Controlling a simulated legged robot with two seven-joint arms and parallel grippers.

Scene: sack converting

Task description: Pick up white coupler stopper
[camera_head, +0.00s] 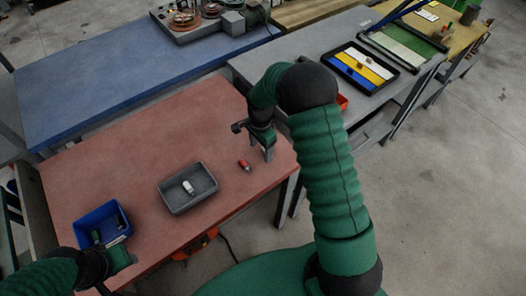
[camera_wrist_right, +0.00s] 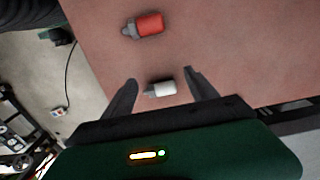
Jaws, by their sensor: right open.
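In the right wrist view, a white coupler stopper (camera_wrist_right: 161,89) with a grey tip lies on the red-brown table (camera_wrist_right: 215,50). My right gripper (camera_wrist_right: 162,85) is open, with one finger on each side of it in that view; I cannot tell whether they touch it. In the head view the right gripper (camera_head: 268,154) is over the table's right part, and this stopper is hidden there. Another white piece (camera_head: 188,187) lies in the grey tray (camera_head: 163,190). My left gripper (camera_head: 122,260) is at the lower left, its jaws unclear.
A red stopper (camera_head: 243,165) lies nearby on the table; it also shows in the wrist view (camera_wrist_right: 149,25). A blue bin (camera_head: 80,222) holding dark pieces stands at the left. A blue table (camera_head: 120,95) and a grey table (camera_head: 300,50) stand behind.

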